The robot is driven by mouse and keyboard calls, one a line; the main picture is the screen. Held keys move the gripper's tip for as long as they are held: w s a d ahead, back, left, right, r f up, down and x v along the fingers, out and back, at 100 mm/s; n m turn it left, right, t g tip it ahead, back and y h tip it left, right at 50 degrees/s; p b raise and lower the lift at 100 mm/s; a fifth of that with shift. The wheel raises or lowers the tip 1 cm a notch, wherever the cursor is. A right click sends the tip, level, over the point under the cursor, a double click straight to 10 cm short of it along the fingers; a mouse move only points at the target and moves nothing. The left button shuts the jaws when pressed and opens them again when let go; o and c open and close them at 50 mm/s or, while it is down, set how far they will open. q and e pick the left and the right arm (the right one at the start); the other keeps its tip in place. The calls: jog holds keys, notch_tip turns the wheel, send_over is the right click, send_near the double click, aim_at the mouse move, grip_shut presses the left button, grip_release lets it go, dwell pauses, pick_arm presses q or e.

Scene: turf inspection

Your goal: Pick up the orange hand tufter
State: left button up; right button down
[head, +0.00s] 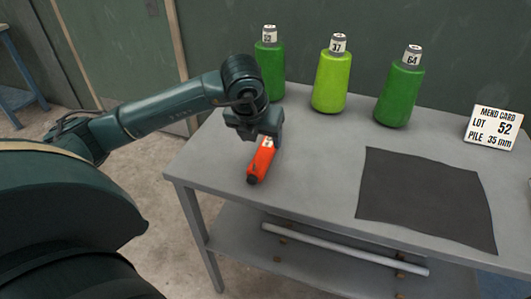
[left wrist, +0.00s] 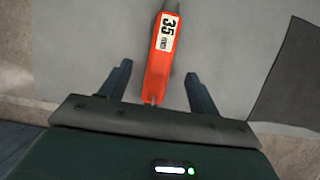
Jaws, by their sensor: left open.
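The orange hand tufter (head: 261,162) lies on the grey table (head: 310,165), near its left front edge. My left gripper (head: 258,133) is above it and partly hides its far end. In the left wrist view the tufter (left wrist: 164,52) carries a white label reading 35. There the left gripper's two fingers (left wrist: 158,84) are apart, one on each side of the tufter's near end. My right gripper is in neither view.
Green bottle-shaped cones numbered 52 (head: 269,70), 37 (head: 332,80) and 64 (head: 400,92) stand along the back. A card (head: 493,127) reads LOT 52, PILE 35 mm. A dark mat (head: 425,200) lies at right. Between tufter and mat the table is clear.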

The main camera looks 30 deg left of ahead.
aim_at(265, 149)
pick_arm(q)
jog(key=p+x, duration=0.1)
jog(key=x, duration=0.6)
jog(key=shift+w+d, duration=0.1)
jog(key=shift+w, duration=0.05)
jog(key=shift+c, duration=0.3)
jog(key=c, duration=1.2)
